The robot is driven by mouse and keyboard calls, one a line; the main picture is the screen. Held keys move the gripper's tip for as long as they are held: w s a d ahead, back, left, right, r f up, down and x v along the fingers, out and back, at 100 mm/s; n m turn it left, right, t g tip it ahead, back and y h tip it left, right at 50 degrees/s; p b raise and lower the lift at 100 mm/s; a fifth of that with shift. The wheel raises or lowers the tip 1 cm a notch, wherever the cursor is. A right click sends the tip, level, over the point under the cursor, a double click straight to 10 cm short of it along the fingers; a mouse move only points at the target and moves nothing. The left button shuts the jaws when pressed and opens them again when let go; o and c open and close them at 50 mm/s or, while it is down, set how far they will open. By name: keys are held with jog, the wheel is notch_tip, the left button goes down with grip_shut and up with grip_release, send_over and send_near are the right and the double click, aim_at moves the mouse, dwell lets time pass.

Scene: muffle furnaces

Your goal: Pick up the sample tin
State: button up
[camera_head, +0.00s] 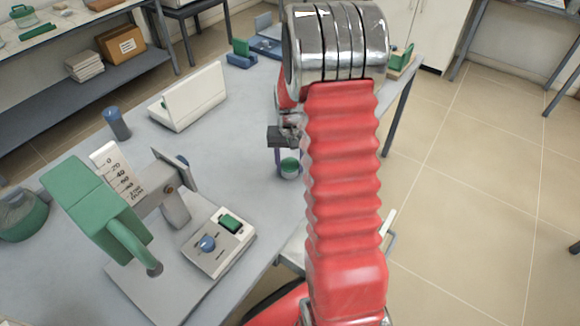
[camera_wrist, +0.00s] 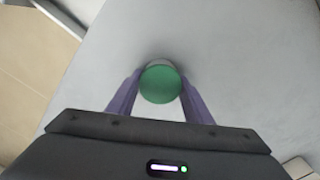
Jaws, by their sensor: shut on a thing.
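The sample tin (camera_wrist: 160,84) shows in the wrist view as a small round thing with a green top and a pale rim at its far side. My gripper (camera_wrist: 160,92) has its two purple fingers on either side of the tin, shut on it. In the head view the tin (camera_head: 289,168) is a small green-topped piece between the finger ends of my gripper (camera_head: 288,160), close to the grey table. I cannot tell whether its base touches the table. My red arm hides the area to its right.
A green and grey instrument (camera_head: 110,215) with a control box (camera_head: 219,243) stands at the front left of the table (camera_head: 235,130). The table around the tin is clear.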

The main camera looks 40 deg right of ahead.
aim_at(289, 163)
notch_tip(289, 163, up, 10)
jog(key=shift+r, duration=0.1)
dwell(0.4)
jog(key=shift+a, duration=0.1)
dwell(0.4)
